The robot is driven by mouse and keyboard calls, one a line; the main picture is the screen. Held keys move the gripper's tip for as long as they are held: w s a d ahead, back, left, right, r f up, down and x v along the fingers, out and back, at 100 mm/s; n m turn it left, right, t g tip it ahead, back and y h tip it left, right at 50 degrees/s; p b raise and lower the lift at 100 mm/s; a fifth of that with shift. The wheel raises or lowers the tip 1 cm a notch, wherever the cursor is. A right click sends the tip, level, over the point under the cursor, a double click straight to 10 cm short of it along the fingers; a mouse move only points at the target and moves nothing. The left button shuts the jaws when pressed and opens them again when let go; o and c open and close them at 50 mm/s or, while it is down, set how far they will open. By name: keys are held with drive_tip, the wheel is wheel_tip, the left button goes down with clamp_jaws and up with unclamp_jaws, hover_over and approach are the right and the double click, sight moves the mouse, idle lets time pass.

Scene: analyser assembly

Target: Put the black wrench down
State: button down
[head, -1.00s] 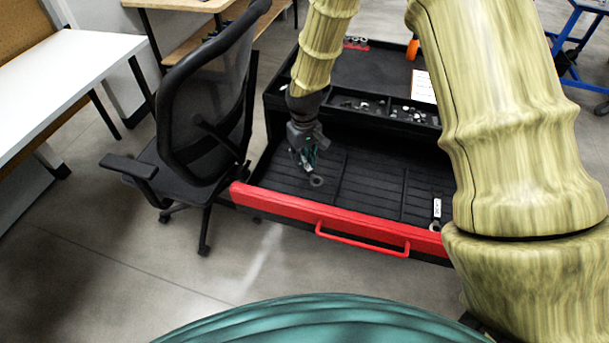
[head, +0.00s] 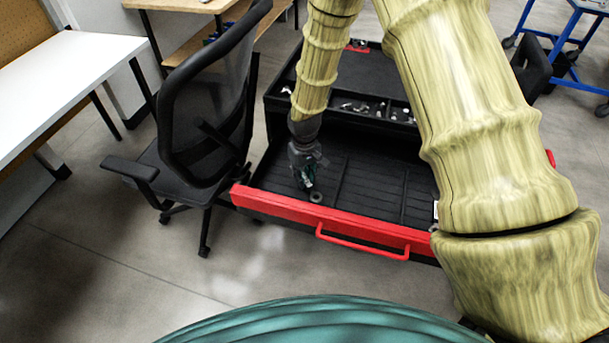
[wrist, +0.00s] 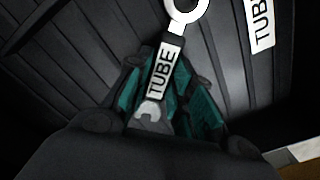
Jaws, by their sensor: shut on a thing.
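A wrench (wrist: 171,58) with a white "TUBE" label, a pale ring end and a grey open end is between the teal-padded fingers of my gripper (wrist: 165,98), which is shut on it. In the head view my gripper (head: 307,183) is low inside the open drawer, near its left front corner. The wrench's ring end (head: 316,197) sticks out below the fingertips, just behind the red drawer front (head: 335,217). The rest of the wrench is mostly hidden there. I cannot tell whether it touches the drawer floor (head: 375,185).
A black office chair (head: 205,110) stands close to the drawer's left side. The drawer's middle floor is clear. Small parts lie in the tray (head: 365,106) behind.

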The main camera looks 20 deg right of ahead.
drive_tip(key=shift+f, duration=0.15)
drive_tip(key=c, duration=1.3)
unclamp_jaws()
drive_tip(key=shift+o, duration=0.2)
wheel_tip(320, 180, up, 12)
drive_tip(key=b, duration=0.1)
